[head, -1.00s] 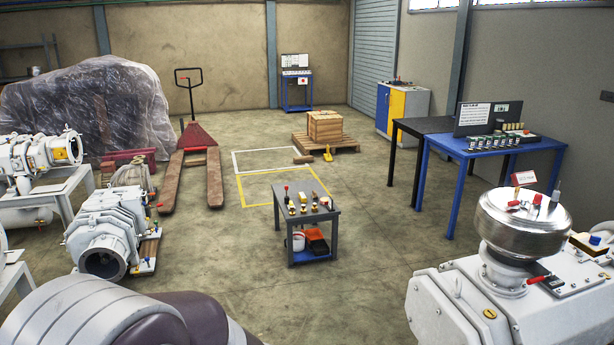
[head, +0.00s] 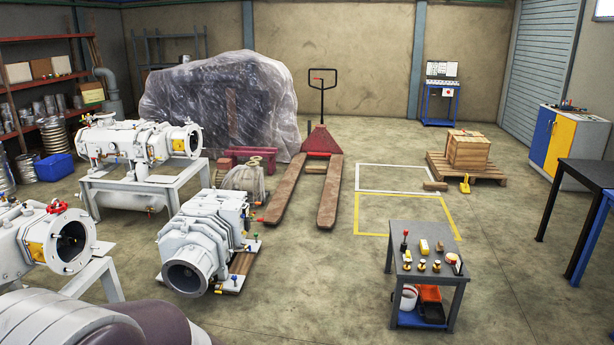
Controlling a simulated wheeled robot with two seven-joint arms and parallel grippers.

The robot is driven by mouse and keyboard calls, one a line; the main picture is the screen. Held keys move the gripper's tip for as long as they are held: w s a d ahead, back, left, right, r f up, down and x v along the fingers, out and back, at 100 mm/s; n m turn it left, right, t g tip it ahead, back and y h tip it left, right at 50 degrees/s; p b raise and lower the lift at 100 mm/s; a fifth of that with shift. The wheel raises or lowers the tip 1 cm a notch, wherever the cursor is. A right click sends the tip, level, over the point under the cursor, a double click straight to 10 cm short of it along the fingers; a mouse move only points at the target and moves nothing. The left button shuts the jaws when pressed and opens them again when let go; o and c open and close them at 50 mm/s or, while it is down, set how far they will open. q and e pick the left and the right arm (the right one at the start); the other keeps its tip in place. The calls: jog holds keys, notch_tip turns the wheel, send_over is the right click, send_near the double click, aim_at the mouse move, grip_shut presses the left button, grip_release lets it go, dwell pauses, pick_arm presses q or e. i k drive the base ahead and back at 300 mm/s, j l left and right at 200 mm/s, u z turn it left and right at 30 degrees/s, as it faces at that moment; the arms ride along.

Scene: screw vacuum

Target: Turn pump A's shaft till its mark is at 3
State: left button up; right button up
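Several white pumps stand on the left. One pump (head: 140,142) lies on a white stand, with its round open flange facing right. Another pump (head: 40,235) is nearer, cut by the left edge, with an open flange and a red fitting on top. A third pump (head: 210,238) sits low on a wooden base, its dark round port facing me. No label tells which is pump A, and no shaft mark or number is readable. Neither of my grippers shows.
A small grey cart (head: 428,245) with tools stands at the lower right. A red pallet jack (head: 318,140) and a wrapped bulk (head: 220,105) are behind. A crate (head: 468,152) rests on a pallet. Floor between the pumps and cart is open.

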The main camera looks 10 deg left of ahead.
aim_at(68, 240)
jog(key=i+u, duration=0.15)
jog(key=i, duration=0.35)
jog(key=i+u, duration=0.15)
jog(key=i, duration=0.35)
jog(key=i+u, duration=0.15)
jog(key=i, duration=0.35)
jog(key=i+l+u, duration=0.15)
jog(key=i, duration=0.35)
jog(key=i+l+u, duration=0.15)
jog(key=i, duration=0.3)
jog(key=i+j+u, duration=0.2)
jog(key=i+u, duration=0.3)
jog(key=i+l+u, duration=0.1)
jog(key=i+u, duration=0.4)
jog(key=i, duration=0.2)
jog(key=i+l+u, duration=0.3)
jog(key=i+u, duration=0.2)
jog(key=i+j+u, duration=0.2)
jog(key=i, duration=0.5)
jog(key=i+j+u, duration=0.2)
jog(key=i, duration=0.5)
jog(key=l, duration=0.1)
